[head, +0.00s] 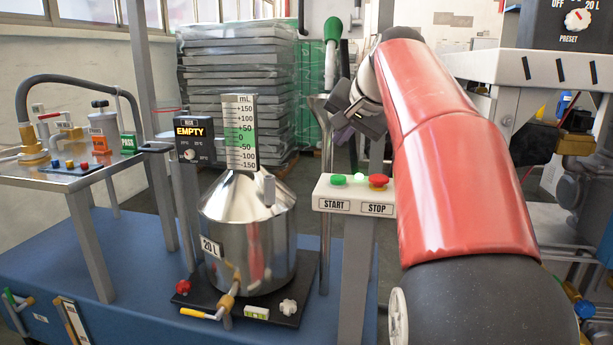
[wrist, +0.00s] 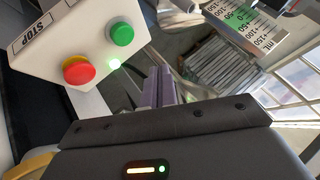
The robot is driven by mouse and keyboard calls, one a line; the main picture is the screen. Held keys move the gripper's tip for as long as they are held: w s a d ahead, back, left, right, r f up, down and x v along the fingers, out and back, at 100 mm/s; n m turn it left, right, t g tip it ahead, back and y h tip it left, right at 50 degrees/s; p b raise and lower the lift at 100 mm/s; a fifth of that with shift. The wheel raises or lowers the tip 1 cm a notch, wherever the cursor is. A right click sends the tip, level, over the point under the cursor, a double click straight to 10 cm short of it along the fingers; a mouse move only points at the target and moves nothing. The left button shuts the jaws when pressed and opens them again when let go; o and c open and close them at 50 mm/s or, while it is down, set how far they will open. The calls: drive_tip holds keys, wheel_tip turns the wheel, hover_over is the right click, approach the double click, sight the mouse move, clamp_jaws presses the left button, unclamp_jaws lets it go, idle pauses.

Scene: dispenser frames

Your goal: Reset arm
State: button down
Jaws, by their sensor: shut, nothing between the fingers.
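My red arm comes in from the right in the head view, and my gripper (head: 345,125) hangs above and behind the START/STOP box. In the wrist view the fingers of my gripper (wrist: 160,84) are together with nothing between them. The START/STOP box (head: 345,192) carries a green button (head: 338,180), a red button (head: 378,182) and a lit green lamp (head: 358,177). The box (wrist: 75,25) fills the upper left of the wrist view. My gripper appears apart from the buttons; the exact gap is hard to tell.
A steel 20 L vessel (head: 248,235) with an mL scale (head: 240,132) stands left of the box. A display (head: 190,135) reads EMPTY. A metal side table (head: 60,178) stands at left. A PRESET dial (head: 577,19) is at upper right. Wrapped stacked panels (head: 235,75) are behind.

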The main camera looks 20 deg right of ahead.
drive_tip(key=s+a+f+n+g, duration=0.1)
drive_tip(key=s+a+f+n, duration=0.2)
drive_tip(key=s+a+f, duration=0.2)
drive_tip(key=s+a+f+n+g, duration=0.1)
drive_tip(key=s+a+f, duration=0.4)
drive_tip(key=s+f, duration=0.7)
drive_tip(key=s+a+f+n+g, duration=0.1)
drive_tip(key=s+a+f+n, duration=0.3)
drive_tip(key=s+f, duration=0.4)
wheel_tip(320, 180, down, 4)
drive_tip(key=shift+s+a+r+n+g, duration=0.1)
drive_tip(key=shift+s+a+n+g, duration=0.2)
drive_tip(key=shift+a, duration=0.45)
